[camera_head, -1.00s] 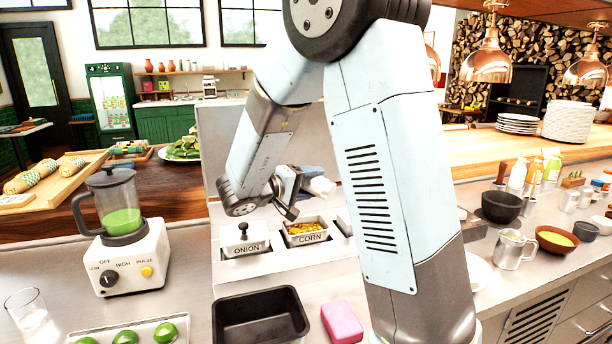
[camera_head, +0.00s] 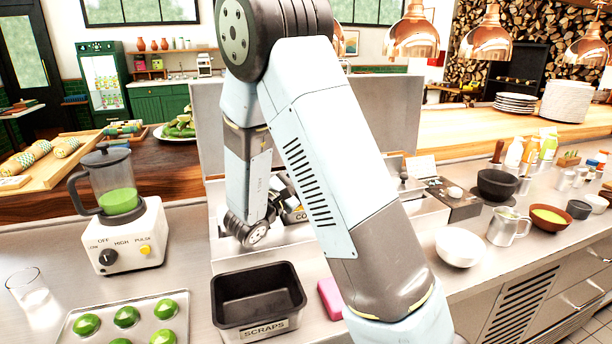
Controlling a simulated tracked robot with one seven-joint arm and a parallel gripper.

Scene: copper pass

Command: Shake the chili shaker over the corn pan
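I cannot make out the chili shaker there; anything at the fingertips is hidden behind my forearm.
A black scraps bin (camera_head: 258,325) stands in front, with a pink sponge (camera_head: 329,297) beside it. A white bowl (camera_head: 460,246) and a steel pitcher (camera_head: 508,228) stand right of my arm.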

